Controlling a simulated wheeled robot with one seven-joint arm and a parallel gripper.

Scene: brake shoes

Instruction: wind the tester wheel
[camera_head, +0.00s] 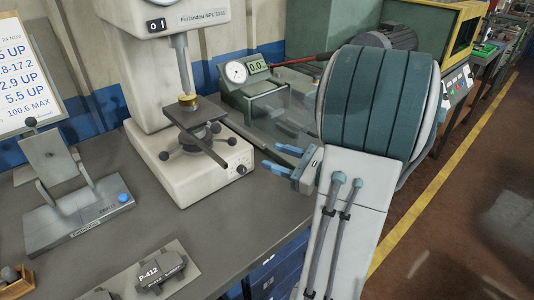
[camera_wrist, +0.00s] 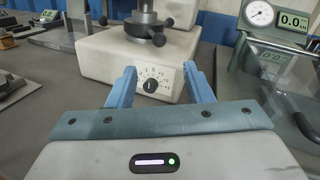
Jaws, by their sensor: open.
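The tester (camera_head: 192,160) is a cream bench machine with a column and a pale base. Its dark wheel, with a hub (camera_head: 190,140) and round knobs on spokes, sits low above the base, under a dark flat plate and a brass-coloured piece. The wheel hub also shows at the top of the wrist view (camera_wrist: 158,39), with a knob on either side; its upper part is cut off there. My gripper (camera_head: 280,160) is open and empty, to the right of the tester base and apart from the wheel. Its blue fingers (camera_wrist: 160,75) point toward the base's front dial (camera_wrist: 151,86).
A green-grey device with a round gauge (camera_head: 236,72) and a digital display stands behind my gripper, with a clear cover. A grey stand (camera_head: 76,205) and a plate marked P-412 (camera_head: 158,270) lie on the left bench.

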